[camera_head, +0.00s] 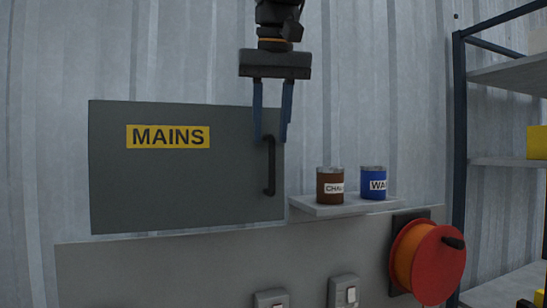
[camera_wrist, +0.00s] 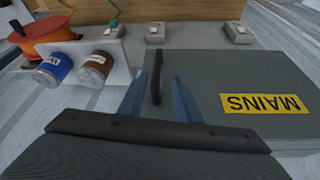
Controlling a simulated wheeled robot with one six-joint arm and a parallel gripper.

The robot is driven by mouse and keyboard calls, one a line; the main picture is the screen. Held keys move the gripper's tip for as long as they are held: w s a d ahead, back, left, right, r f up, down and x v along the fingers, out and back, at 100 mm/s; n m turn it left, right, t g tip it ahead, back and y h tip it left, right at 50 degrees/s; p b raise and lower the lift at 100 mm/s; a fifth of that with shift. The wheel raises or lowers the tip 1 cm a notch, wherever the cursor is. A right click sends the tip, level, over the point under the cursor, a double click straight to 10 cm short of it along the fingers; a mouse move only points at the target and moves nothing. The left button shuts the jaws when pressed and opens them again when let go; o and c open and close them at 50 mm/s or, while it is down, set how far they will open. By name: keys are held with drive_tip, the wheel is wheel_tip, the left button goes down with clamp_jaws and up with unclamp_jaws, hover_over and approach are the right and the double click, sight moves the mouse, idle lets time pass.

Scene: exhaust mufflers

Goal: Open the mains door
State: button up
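The mains door (camera_head: 185,185) is a flat grey panel with a yellow MAINS label (camera_head: 168,137). It looks shut. Its black bar handle (camera_head: 269,166) stands upright near the right edge. My gripper (camera_head: 271,138) points down in front of the door's upper right, with its two blue fingers apart near the top of the handle. I see nothing held, and cannot tell if a finger touches the handle.
A small shelf (camera_head: 345,206) right of the door holds a brown can (camera_head: 330,186) and a blue can (camera_head: 373,183). Below are switches (camera_head: 343,291) and a red and orange cable reel (camera_head: 428,263). A shelving rack (camera_head: 459,160) stands at the far right.

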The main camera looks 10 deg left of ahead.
sight(273, 151)
drive_tip(key=x, duration=0.7)
drive_tip(key=shift+w+d+f+p, duration=0.1)
drive_tip(key=shift+w+d+p, duration=0.05)
drive_tip(key=shift+d+p, duration=0.25)
clamp_jaws()
